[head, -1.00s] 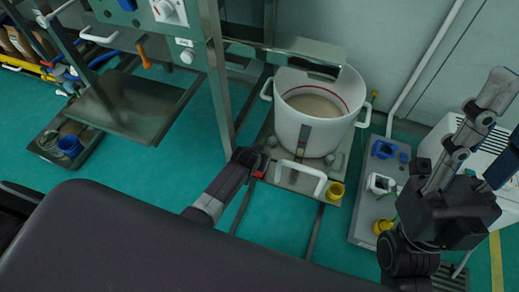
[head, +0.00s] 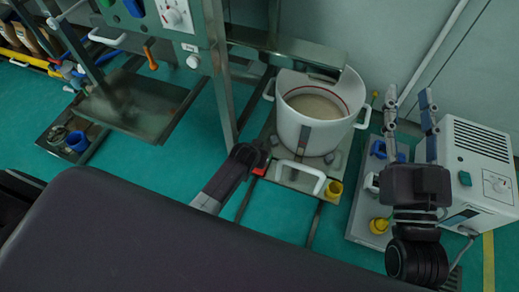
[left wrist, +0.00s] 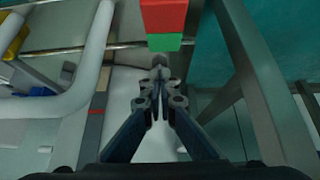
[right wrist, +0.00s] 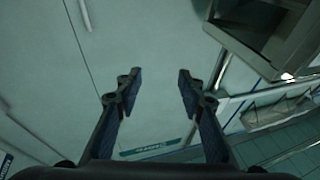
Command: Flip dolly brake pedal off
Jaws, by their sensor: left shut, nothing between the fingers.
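The brake pedal is a small red block (head: 260,171) at the front left corner of the dolly (head: 343,160). It shows larger in the left wrist view as a red block (left wrist: 163,14) with a green part (left wrist: 164,42) at its near end. My left gripper (left wrist: 158,68) is shut and empty, its tips close to the green part; I cannot tell whether they touch. In the head view its dark body hides part of the dolly corner. My right gripper (head: 410,100) is open and empty, raised over the right side; its spread fingers also show in the right wrist view (right wrist: 156,85).
A white drum (head: 320,130) stands on the dolly, with a white handle (head: 300,177) in front. A steel frame post (head: 220,85) rises close to my left gripper. A grey platform (head: 362,222) and a white machine (head: 480,165) are at right. Green floor (head: 280,215) is clear in front.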

